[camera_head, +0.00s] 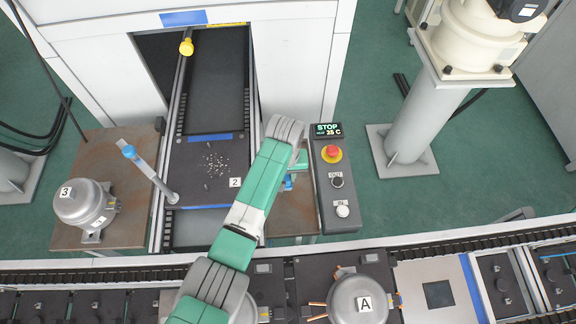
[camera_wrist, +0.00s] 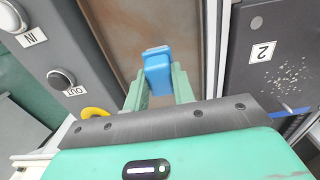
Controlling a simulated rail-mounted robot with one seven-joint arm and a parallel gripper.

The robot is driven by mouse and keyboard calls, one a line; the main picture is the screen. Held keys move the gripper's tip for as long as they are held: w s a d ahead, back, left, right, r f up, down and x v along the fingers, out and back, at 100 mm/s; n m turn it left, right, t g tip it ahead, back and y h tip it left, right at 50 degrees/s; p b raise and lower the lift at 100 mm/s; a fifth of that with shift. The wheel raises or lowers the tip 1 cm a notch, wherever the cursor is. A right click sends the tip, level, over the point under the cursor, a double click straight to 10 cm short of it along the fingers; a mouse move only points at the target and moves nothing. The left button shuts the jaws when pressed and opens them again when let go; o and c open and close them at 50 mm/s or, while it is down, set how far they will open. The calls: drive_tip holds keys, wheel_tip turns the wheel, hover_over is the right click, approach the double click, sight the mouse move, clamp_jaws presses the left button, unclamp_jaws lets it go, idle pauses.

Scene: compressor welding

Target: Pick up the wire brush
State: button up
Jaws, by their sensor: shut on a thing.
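The wire brush (camera_wrist: 157,68) shows as a blue block between the two green fingers of my gripper (camera_wrist: 160,82) in the wrist view. The fingers are shut on it. Its bristles cannot be made out. In the head view only a small blue piece of it (camera_head: 288,183) shows beside my green and grey arm, between the number 2 plate and the control box. The arm hides most of the gripper. I cannot tell whether the brush touches the brown table (camera_wrist: 208,50) below it.
The control box (camera_head: 335,185) with red and other buttons stands close to the right. Plate 2 (camera_head: 193,170), strewn with bright bits, lies to the left. Compressor 3 (camera_head: 85,205) sits farther left. Compressor A (camera_head: 357,298) is on the front conveyor.

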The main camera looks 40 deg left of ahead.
drive_tip(key=s+d+r+p, duration=0.1)
drive_tip(key=s+d+p, duration=0.4)
drive_tip(key=s+p, duration=0.8)
drive_tip(key=shift+s+d+p, duration=0.2)
drive_tip(key=shift+s+p, duration=0.15)
drive_tip(key=shift+p, duration=0.15)
drive_tip(key=shift+r, duration=0.1)
